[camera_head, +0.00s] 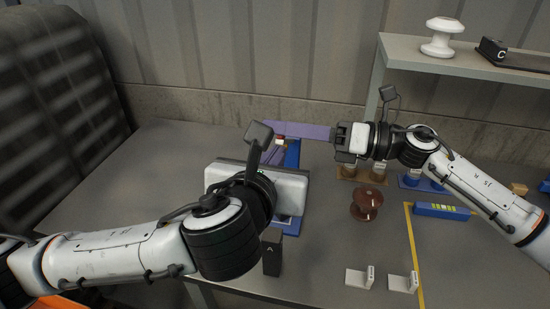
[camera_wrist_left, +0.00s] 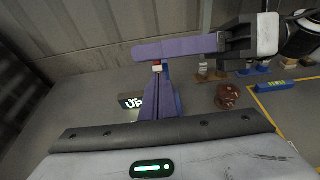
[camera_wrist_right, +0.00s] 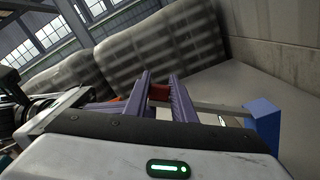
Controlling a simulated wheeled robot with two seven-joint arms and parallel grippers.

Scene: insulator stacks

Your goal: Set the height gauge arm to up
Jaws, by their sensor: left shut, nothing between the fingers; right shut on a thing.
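The height gauge shows as a blue post (camera_head: 293,152), partly hidden behind my left gripper. It also shows in the left wrist view (camera_wrist_left: 173,98) and the right wrist view (camera_wrist_right: 264,125). A grey arm (camera_wrist_right: 222,108) runs from the post to a red piece (camera_wrist_right: 158,92) between my right fingers. My right gripper (camera_head: 268,130), with long purple fingers, is shut on that red piece, reaching in from the right. My left gripper (camera_wrist_left: 157,80) is shut and empty, its purple fingertips just below the right fingers, close to the post. A dark sign reading UP (camera_wrist_left: 133,103) is left of the left fingers.
A brown insulator (camera_head: 366,203) stands right of the gauge. White brackets (camera_head: 375,279), a dark block (camera_head: 272,257) and a blue level-like bar (camera_head: 441,211) lie on the grey table (camera_head: 330,255). A raised shelf (camera_head: 430,58) holds a white insulator (camera_head: 441,38). The wall is close behind.

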